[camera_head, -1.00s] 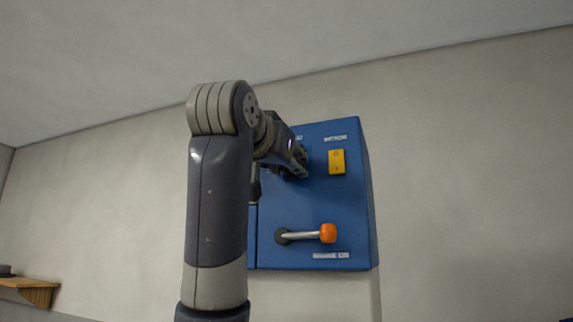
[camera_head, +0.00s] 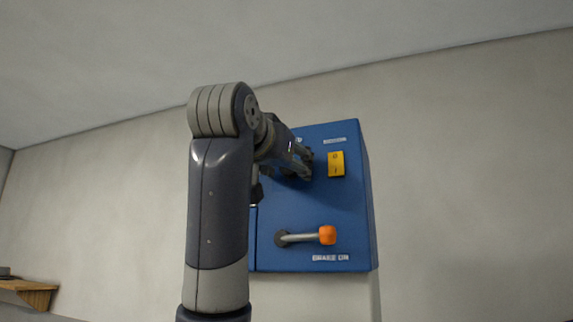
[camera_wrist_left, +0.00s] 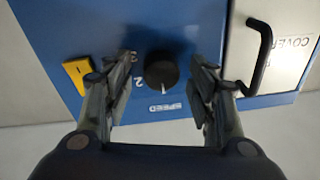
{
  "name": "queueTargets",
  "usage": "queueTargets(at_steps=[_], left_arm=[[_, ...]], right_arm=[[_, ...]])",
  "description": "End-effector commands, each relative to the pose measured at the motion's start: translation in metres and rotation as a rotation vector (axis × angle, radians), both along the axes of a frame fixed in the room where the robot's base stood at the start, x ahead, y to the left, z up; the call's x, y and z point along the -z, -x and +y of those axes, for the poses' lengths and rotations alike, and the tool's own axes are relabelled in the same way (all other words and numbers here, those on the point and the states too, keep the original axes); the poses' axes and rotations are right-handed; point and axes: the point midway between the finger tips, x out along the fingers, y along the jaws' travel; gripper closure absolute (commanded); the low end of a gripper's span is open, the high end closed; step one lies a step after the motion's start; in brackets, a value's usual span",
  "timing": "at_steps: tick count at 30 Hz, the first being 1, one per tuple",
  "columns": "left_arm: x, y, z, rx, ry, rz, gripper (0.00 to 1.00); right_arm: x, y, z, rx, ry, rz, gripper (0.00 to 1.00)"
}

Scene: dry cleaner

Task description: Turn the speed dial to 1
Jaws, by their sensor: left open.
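The speed dial (camera_wrist_left: 161,70) is a round black knob on the blue control box (camera_wrist_left: 150,20). In the left wrist view a small white mark shows on its lower edge, toward the upside-down SPEED label (camera_wrist_left: 167,107). The digits 2 and 3 are printed left of it; a 1 is not visible. My left gripper (camera_wrist_left: 163,65) is open, with one finger on each side of the dial and gaps showing between. In the head view my left gripper (camera_head: 303,163) is at the box's upper part and hides the dial. My right gripper is not in view.
A yellow switch (camera_head: 336,164) sits right of the gripper, close to it. Below is a lever with an orange knob (camera_head: 327,235), above a BRAKE ON label. A pale cover (camera_wrist_left: 275,45) with a black handle (camera_wrist_left: 264,55) adjoins the dial's panel.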

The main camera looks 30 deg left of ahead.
Motion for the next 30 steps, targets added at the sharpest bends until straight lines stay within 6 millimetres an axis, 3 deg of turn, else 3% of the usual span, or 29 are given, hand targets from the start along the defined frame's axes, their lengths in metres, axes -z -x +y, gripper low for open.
queueTargets(at_steps=[5,15,30], left_arm=[[0.000,0.015,-0.004,0.001,-0.001,-0.005,0.48],[0.005,0.064,-0.019,0.001,-0.001,-0.002,0.48],[0.006,0.071,-0.021,0.000,0.000,0.001,0.48]], right_arm=[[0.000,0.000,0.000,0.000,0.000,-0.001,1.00],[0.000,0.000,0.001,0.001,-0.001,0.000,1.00],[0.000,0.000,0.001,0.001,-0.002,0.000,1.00]])
